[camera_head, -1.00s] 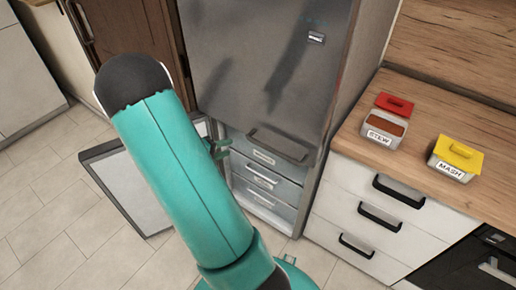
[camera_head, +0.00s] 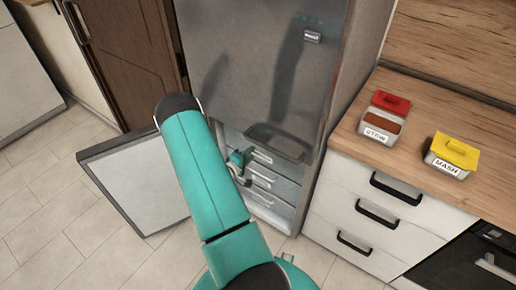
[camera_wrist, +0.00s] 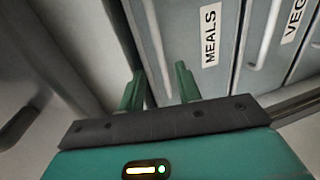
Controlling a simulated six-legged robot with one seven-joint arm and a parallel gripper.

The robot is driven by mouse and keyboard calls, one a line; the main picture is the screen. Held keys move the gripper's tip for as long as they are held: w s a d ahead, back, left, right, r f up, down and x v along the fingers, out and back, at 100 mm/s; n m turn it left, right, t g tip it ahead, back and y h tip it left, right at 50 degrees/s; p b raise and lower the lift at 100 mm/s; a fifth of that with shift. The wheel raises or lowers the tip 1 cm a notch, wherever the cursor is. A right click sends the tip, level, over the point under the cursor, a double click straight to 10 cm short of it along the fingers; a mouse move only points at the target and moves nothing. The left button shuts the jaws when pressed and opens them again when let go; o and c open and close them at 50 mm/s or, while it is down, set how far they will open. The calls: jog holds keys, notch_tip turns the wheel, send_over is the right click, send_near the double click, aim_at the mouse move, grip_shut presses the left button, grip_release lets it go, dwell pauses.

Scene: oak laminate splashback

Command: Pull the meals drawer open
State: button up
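The meals drawer shows in the wrist view with its white MEALS label (camera_wrist: 210,42) and a pale handle strip beside the label. In the head view it appears to be the top drawer (camera_head: 262,156) in the open lower compartment of the grey fridge, partly hidden by my gripper. My gripper (camera_wrist: 160,86) has its two green fingers apart, with the handle strip lying between their directions. I cannot tell whether the fingers touch it. In the head view my gripper (camera_head: 241,165) is at the left part of the drawer fronts. The drawer looks closed.
The lower fridge door (camera_head: 145,183) stands open to the left. A VEG label (camera_wrist: 294,20) marks the neighbouring drawer. A counter (camera_head: 490,150) on the right holds a red-lidded STEW tub (camera_head: 381,128) and a yellow-lidded MASH tub (camera_head: 447,166). The floor in front is tiled.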

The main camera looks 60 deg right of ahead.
jog(key=x, duration=0.6)
jog(key=shift+d, duration=0.3)
grip_shut()
